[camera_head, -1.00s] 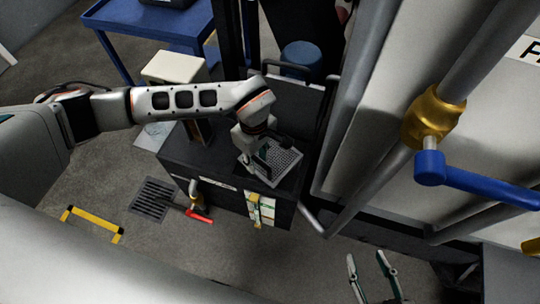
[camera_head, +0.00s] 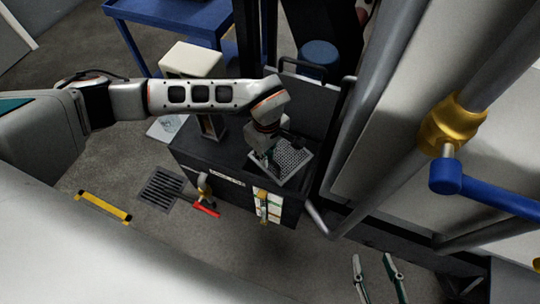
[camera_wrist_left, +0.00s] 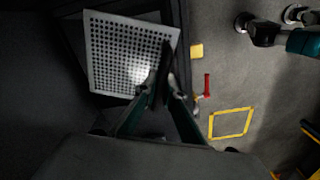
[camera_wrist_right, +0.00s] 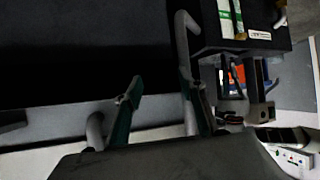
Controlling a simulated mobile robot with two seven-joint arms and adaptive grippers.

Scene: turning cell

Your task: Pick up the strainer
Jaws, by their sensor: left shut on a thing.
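The strainer, a light grey square plate full of small holes (camera_head: 294,166), is at the right part of the dark box's top in the head view. It also shows in the left wrist view (camera_wrist_left: 120,50), tilted in the picture. My left gripper (camera_head: 268,160) is at the strainer's left side, shut on its edge; the fingers (camera_wrist_left: 160,92) hide part of that edge. I cannot tell whether the strainer touches the box or is just above it. My right gripper (camera_head: 376,264) is open and empty, low at the right; its spread fingers also show in the right wrist view (camera_wrist_right: 165,95).
The dark box (camera_head: 205,155) carries a red-handled valve (camera_head: 206,211) in front. A large pipe with a gold fitting and blue lever (camera_head: 490,190) takes up the right. A blue table (camera_head: 175,18) and blue drum (camera_head: 318,54) stand behind.

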